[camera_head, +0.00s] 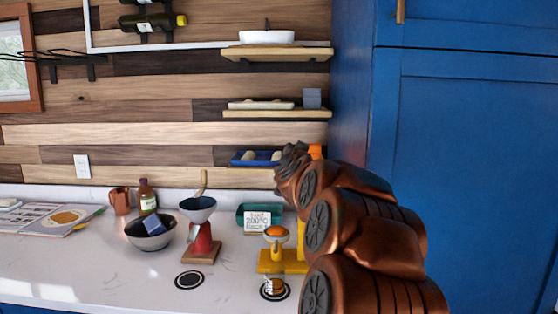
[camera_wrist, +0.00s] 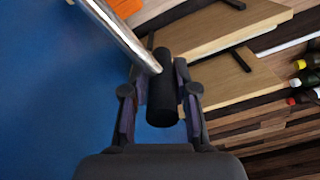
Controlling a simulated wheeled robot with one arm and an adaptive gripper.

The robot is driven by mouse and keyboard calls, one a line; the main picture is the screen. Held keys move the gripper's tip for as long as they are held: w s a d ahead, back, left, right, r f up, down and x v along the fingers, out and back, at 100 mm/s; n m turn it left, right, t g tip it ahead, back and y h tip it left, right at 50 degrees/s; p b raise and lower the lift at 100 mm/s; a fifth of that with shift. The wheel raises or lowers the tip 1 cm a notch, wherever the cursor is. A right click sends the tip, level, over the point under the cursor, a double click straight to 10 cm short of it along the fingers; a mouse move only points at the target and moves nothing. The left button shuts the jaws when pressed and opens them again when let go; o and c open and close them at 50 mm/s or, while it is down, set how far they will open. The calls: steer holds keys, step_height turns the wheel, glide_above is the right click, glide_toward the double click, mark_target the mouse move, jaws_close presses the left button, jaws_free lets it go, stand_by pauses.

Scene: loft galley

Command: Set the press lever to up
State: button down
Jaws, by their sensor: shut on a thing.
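The press (camera_head: 275,262) stands on the counter, with a yellow base and an orange fruit on its cup; my arm hides much of its right side. An orange part, perhaps its top, shows beside my gripper (camera_head: 290,165) in the head view. In the wrist view, the press lever (camera_wrist: 118,32) is a shiny metal rod ending in a black cylindrical grip (camera_wrist: 162,100). My gripper (camera_wrist: 160,82) has its fingers on both sides of this grip, shut on it. In the head view the lever is hidden, so its exact angle cannot be told.
A red stand with a blue funnel (camera_head: 198,208), a grey bowl (camera_head: 150,240), a bottle (camera_head: 147,196) and a teal tray behind a sign (camera_head: 257,221) stand left of the press. Wall shelves (camera_head: 276,114) are behind. A blue cabinet (camera_head: 470,150) fills the right.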

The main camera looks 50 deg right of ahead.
steer(key=shift+s+d+m, duration=0.45)
steer(key=shift+s+d, duration=0.05)
steer(key=shift+s, duration=0.2)
steer(key=shift+s+d+m, duration=0.45)
steer(key=shift+s, duration=0.2)
steer(key=shift+f, duration=0.1)
steer(key=c, duration=1.2)
jaws_free()
steer(key=o, duration=0.3)
steer(key=shift+s, duration=0.1)
steer(key=v, duration=1.2)
